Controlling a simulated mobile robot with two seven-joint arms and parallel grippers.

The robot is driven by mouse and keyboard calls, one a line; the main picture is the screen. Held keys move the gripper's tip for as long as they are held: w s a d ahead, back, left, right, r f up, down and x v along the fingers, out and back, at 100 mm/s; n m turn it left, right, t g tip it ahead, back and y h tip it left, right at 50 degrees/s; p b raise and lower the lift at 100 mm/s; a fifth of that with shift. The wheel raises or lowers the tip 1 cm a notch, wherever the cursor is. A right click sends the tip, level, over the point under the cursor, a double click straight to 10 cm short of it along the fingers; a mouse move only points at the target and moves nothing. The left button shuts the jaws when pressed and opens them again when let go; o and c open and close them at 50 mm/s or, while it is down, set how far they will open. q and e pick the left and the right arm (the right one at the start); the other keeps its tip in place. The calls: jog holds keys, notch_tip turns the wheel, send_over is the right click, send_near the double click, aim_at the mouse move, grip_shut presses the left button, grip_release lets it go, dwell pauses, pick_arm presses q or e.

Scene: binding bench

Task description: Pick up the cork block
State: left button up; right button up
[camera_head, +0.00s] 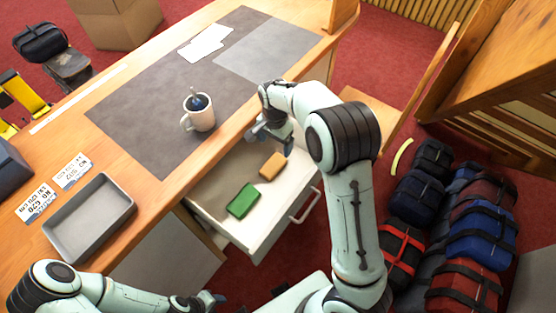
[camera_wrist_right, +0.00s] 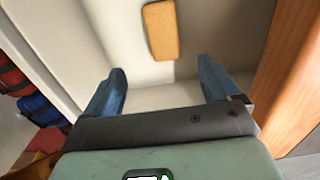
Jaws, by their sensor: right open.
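The cork block (camera_head: 272,166) is a small tan-orange block lying in the open white drawer (camera_head: 262,228). In the right wrist view the cork block (camera_wrist_right: 161,30) lies on the drawer floor beyond the fingertips, apart from them. My right gripper (camera_head: 270,138) is over the back part of the drawer, close to the block. In the right wrist view its two blue fingers (camera_wrist_right: 161,88) are spread with nothing between them. My left gripper (camera_head: 212,300) is low at the bottom edge of the head view, away from the drawer, and its jaws are too small to judge.
A green block (camera_head: 243,201) lies in the drawer near the cork block. The desk above holds a white mug (camera_head: 198,114), a grey tray (camera_head: 119,204) and a dark mat (camera_head: 130,136). Several bags (camera_head: 481,236) lie on the floor at right. The drawer walls are close around the right gripper.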

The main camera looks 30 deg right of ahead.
send_over(273, 164)
jog(key=f, duration=0.8)
jog(key=shift+s+d, duration=0.2)
jog(key=shift+d, duration=0.15)
jog(key=shift+w+a+f, duration=0.1)
jog(key=shift+a+f, duration=0.1)
jog(key=shift+f, duration=1.15)
jog(key=shift+w+a+f, duration=0.1)
jog(key=shift+a+f, duration=0.05)
jog(key=shift+f, duration=1.2)
jog(key=shift+c, duration=0.3)
jog(key=c, duration=1)
